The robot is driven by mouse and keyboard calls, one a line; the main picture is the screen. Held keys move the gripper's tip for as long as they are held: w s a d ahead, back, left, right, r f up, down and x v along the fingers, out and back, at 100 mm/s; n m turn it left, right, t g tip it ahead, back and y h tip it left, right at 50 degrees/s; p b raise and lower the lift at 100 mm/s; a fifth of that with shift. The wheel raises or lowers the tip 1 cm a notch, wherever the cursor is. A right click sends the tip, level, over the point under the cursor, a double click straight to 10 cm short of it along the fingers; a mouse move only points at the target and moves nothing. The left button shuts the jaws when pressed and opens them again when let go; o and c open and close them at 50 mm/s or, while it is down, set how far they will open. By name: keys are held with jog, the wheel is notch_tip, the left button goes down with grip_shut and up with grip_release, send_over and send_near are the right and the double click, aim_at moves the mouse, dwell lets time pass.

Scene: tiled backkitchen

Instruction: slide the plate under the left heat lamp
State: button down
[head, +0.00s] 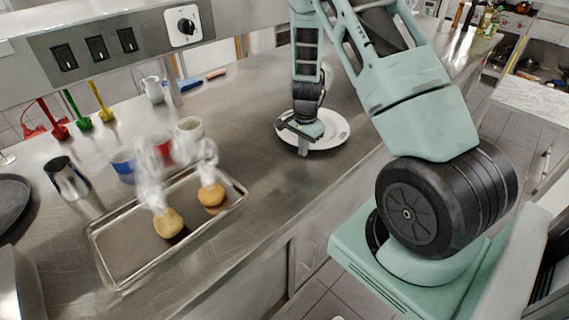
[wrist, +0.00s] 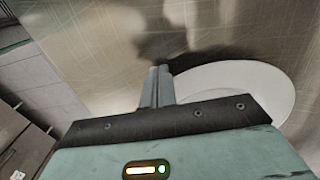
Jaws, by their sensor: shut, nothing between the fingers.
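A white round plate (head: 338,131) lies flat on the steel counter, partly hidden by my gripper and arm. In the wrist view the plate (wrist: 262,80) shows to the right of the fingers, its lower part hidden by my gripper body. My gripper (head: 303,151) is shut and empty, pointing down at the plate's near left edge. In the wrist view the closed fingertips (wrist: 161,72) are beside the plate's left rim; I cannot tell whether they touch it. I cannot clearly make out a heat lamp in either view.
A metal tray (head: 103,262) with two steaming round buns stands left of the plate. A panel (head: 118,48) with switches runs along the back. Bare counter separates tray and plate.

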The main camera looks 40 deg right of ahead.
aim_at(326, 138)
jog(key=d, duration=0.4)
jog(key=d+b, duration=0.1)
jog(key=d, duration=0.3)
jog(key=w+d+b, duration=0.1)
jog(key=d, duration=0.3)
jog(key=shift+d, duration=0.2)
jog(key=shift+s, duration=0.1)
jog(key=shift+a, duration=0.1)
